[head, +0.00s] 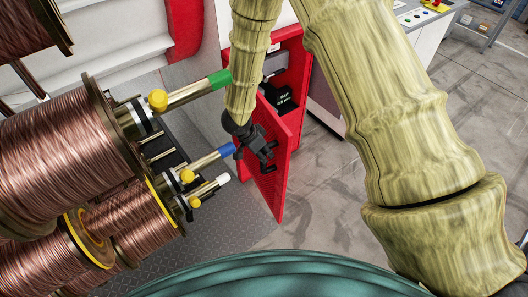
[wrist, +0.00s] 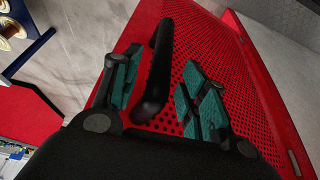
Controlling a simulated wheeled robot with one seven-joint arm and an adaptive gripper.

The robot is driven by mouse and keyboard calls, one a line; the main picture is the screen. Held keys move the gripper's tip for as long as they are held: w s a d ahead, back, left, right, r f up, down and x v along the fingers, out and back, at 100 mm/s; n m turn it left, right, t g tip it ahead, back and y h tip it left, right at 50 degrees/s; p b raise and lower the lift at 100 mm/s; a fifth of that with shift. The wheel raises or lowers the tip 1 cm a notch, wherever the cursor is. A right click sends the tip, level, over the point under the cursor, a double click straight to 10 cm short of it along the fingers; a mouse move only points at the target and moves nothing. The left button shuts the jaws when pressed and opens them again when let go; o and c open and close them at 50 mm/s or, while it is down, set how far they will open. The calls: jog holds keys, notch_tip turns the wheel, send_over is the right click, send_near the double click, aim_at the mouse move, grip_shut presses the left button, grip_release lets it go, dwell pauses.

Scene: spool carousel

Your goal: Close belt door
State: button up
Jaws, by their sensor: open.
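The belt door (head: 266,165) is a red perforated panel standing open from the red cabinet in the head view. In the wrist view the perforated door (wrist: 215,50) fills much of the picture. Its black bar handle (wrist: 157,65) runs away from the camera between my two teal-padded fingers. My gripper (wrist: 160,95) is open around the handle, with gaps on both sides and no clear contact. In the head view my gripper (head: 262,150) is at the door's face, and the handle is hard to make out beside the dark fingers.
Copper wire spools (head: 60,140) fill the left, with rods tipped green, blue and white sticking out towards my gripper. A black labelled box (head: 280,97) sits inside the red cabinet (head: 292,62). Grey floor (head: 330,200) is clear to the right of the door.

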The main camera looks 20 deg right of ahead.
jog(key=shift+x, duration=1.1)
grip_shut()
